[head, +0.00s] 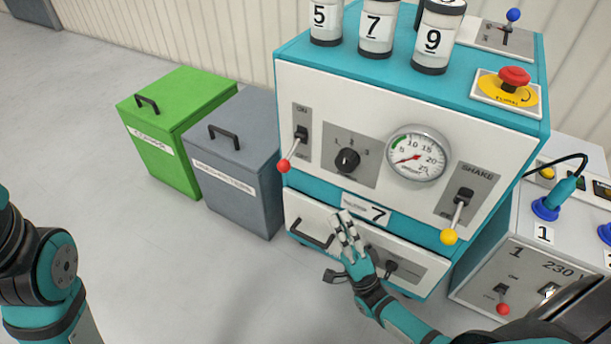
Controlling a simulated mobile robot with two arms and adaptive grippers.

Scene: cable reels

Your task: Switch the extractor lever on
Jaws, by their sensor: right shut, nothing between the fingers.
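The teal-and-white machine (330,95) has several levers, and I cannot read which is named the extractor lever. A red-knobbed lever (291,152) on the left of its front panel points down, beside small ON/OFF marks. A yellow-knobbed lever (456,217) under the word SHAKE also points down. A blue-knobbed lever (511,25) stands up on a plate on the top. My right gripper (346,224) is shut and empty, in front of the drawer below the panel, apart from all levers. My left arm shows at the left edge; its gripper is out of view.
A gauge (417,154), a rotary knob (347,160) and a red emergency button (513,78) are on the machine. Numbered canisters (376,30) stand on top. A 230 V box (530,262) with another red lever (502,302) is at right. Green (175,110) and grey (245,190) bins stand left.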

